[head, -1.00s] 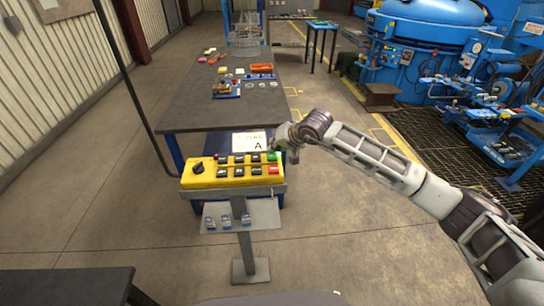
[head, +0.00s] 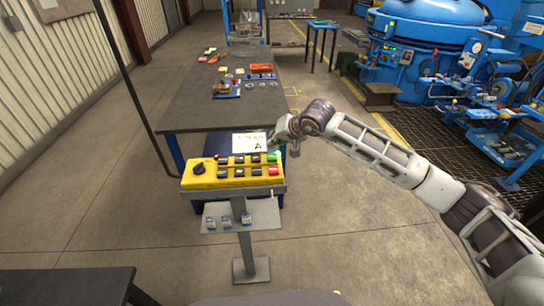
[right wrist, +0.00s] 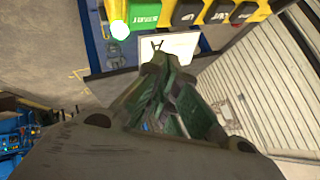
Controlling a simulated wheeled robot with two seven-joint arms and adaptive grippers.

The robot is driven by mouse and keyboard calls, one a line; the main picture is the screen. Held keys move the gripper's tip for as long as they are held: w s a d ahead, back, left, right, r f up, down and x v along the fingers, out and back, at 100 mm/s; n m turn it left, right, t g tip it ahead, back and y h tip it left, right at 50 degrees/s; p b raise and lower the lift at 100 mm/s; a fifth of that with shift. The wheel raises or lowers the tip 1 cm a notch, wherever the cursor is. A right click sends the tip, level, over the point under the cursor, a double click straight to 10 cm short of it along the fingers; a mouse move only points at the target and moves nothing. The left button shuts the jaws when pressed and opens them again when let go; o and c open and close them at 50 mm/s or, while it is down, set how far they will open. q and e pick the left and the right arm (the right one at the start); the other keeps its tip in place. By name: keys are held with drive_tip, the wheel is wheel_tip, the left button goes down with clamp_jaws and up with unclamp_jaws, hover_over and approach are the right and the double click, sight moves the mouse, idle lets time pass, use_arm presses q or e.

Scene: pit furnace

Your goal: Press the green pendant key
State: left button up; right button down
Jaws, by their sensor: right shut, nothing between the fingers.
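The yellow pendant box (head: 232,174) is mounted on a grey post, with a black knob on its left and two rows of keys. The green key (head: 272,157) is at the right end of the back row, above a red key (head: 273,171). It also shows at the top of the right wrist view (right wrist: 143,12), with a bright pale green light beside it. My right gripper (head: 277,147) is shut and empty, close behind the green key. In the right wrist view its fingers (right wrist: 166,62) point toward the box. I cannot tell whether they touch the key. My left gripper is out of view.
A white card marked A (head: 249,143) stands just behind the box. A long dark table (head: 200,112) with small parts lies beyond. A grey shelf (head: 263,215) with small blue items is below the box. Blue machinery (head: 425,40) fills the right back.

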drive_tip(key=shift+r, duration=1.05)
